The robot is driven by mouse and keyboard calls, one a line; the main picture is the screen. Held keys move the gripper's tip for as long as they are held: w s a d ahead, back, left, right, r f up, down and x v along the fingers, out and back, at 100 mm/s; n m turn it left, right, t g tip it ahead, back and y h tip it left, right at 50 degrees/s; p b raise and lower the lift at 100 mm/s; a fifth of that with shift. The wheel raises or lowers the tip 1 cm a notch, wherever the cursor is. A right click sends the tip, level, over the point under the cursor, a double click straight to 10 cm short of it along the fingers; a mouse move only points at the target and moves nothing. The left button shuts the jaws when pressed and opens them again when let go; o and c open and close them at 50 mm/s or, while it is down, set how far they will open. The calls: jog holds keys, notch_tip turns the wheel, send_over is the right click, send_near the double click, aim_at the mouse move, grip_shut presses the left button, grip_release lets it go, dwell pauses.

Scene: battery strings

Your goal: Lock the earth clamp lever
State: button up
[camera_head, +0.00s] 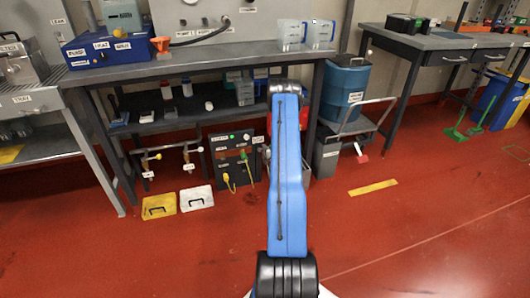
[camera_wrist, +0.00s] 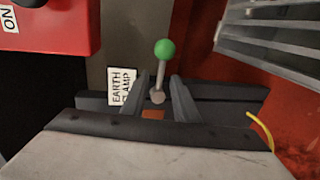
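The earth clamp lever (camera_wrist: 161,72) shows in the wrist view as a thin grey rod with a green ball knob (camera_wrist: 165,49). It stands nearly upright in the picture, and its round lower end shows between my fingers. A white "EARTH CLAMP" label (camera_wrist: 122,87) is just left of it. My gripper (camera_wrist: 160,84) is open, with one dark finger on each side of the rod. I cannot tell whether the fingers touch the rod or are short of it. In the head view my blue arm hides the gripper, and I cannot make out the lever there.
A red box marked "ON" (camera_wrist: 45,28) is close at upper left in the wrist view. A grey ribbed part (camera_wrist: 275,35) is at upper right, and a yellow cable (camera_wrist: 262,130) at right.

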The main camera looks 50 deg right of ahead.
jog(key=v, duration=1.7)
jog(key=shift+s, duration=0.25)
jog(key=shift+r, duration=0.1)
